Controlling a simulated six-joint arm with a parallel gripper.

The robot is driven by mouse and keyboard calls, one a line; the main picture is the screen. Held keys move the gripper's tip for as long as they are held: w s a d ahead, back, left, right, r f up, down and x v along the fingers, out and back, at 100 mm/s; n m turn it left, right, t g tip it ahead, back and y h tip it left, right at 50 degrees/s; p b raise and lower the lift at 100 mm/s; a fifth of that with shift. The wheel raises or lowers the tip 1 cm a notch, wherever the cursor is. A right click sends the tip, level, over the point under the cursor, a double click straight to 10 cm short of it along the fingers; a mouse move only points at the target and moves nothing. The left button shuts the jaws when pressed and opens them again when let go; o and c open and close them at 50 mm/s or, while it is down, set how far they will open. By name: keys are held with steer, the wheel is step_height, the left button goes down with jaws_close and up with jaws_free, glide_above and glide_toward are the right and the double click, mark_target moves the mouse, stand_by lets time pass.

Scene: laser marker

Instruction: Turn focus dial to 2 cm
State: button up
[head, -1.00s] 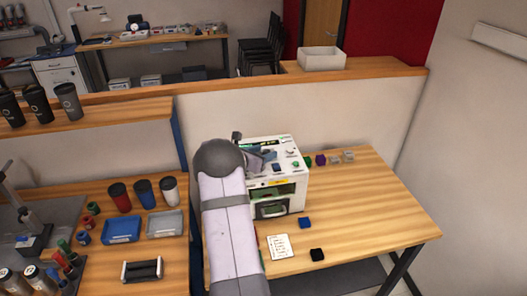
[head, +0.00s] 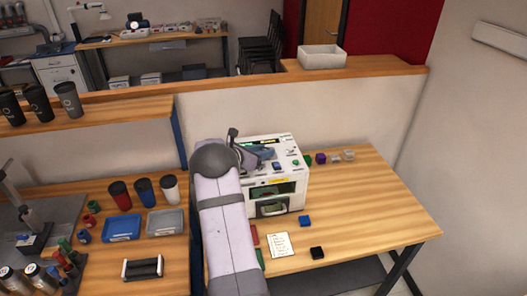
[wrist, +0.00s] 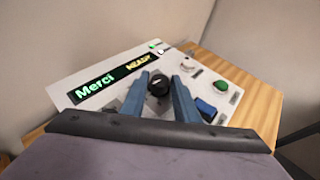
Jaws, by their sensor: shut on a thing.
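The laser marker (head: 297,192) is a white box with a dark window in its front, standing at the back left of the right table. In the wrist view its sloped top panel (wrist: 125,62) has a black display reading "Merci" and "READY". A round black dial (wrist: 158,84) sits on that panel. I cannot read any scale or setting around it. My gripper (wrist: 160,88) has its two blue fingers on either side of the black dial, shut on it. In the head view my gripper (head: 258,153) is over the panel, and the arm partly hides the machine's left side.
A green button (wrist: 220,87) and a blue switch (wrist: 206,109) lie right of the fingers. The table's right side is clear.

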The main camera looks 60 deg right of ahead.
steer(key=shift+w+m+g+b, duration=0.25)
steer(key=shift+m+g+b, duration=0.25)
steer(key=shift+m+g, duration=0.75)
steer(key=shift+d+f+m+g+y+b, duration=0.1)
steer(key=shift+m+g+y+b, duration=0.4)
steer(key=shift+g, duration=0.25)
steer(key=shift+w+m+g+y+b, duration=0.15)
steer(key=shift+m+g+y+b, duration=0.15)
steer(key=shift+m+g+b, duration=0.5)
steer(key=shift+r, duration=0.2)
steer(key=o, duration=1)
steer(key=shift+w+a+r+b, duration=0.1)
steer(key=shift+w+a+b, duration=0.2)
steer(key=shift+a+b, duration=0.2)
steer(key=shift+b+v, duration=0.95)
steer(key=shift+v, duration=2.05)
